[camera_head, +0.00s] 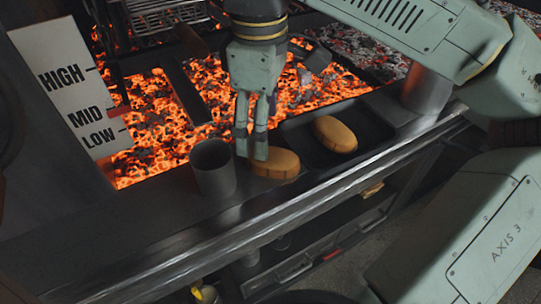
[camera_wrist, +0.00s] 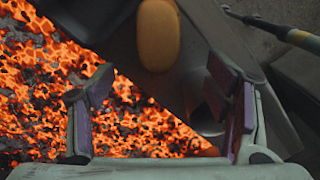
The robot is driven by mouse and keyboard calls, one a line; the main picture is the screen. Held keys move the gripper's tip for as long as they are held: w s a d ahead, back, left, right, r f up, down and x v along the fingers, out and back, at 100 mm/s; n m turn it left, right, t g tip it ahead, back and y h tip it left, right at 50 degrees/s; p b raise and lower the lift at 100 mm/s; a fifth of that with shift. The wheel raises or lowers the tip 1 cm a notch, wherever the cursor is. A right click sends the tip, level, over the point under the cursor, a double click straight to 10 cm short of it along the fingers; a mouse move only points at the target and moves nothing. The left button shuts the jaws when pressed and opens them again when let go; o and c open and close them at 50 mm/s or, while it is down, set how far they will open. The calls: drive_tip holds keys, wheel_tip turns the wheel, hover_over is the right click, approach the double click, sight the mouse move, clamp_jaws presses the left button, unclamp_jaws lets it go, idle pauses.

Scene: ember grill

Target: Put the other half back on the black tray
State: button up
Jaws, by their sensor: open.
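One yellow-brown half (camera_head: 275,164) lies on the steel ledge beside the black tray (camera_head: 362,158), partly hidden behind my fingertips. A second, similar half (camera_head: 335,134) lies in the tray. My gripper (camera_head: 251,155) points down, in front of the ledge half in the head view. In the wrist view my gripper (camera_wrist: 160,95) is open, with nothing between its fingers. There, the ledge half (camera_wrist: 158,35) lies beyond the fingertips at the top middle. The tray's dark corner (camera_wrist: 80,12) shows at upper left.
A steel cup (camera_head: 213,167) stands on the ledge just left of my gripper; its opening (camera_wrist: 210,105) shows near the right finger in the wrist view. Another metal cylinder (camera_head: 426,90) stands right of the tray. Glowing coals (camera_head: 140,150) lie behind the ledge. A heat sign (camera_head: 75,85) stands left.

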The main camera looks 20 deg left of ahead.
sight(272, 160)
wheel_tip(272, 160, down, 7)
drive_tip(key=shift+w+r, duration=0.1)
drive_tip(key=shift+r, duration=0.1)
idle(0.3)
drive_tip(key=c, duration=1.1)
drive_tip(key=shift+c, duration=0.2)
drive_tip(key=shift+r, duration=0.1)
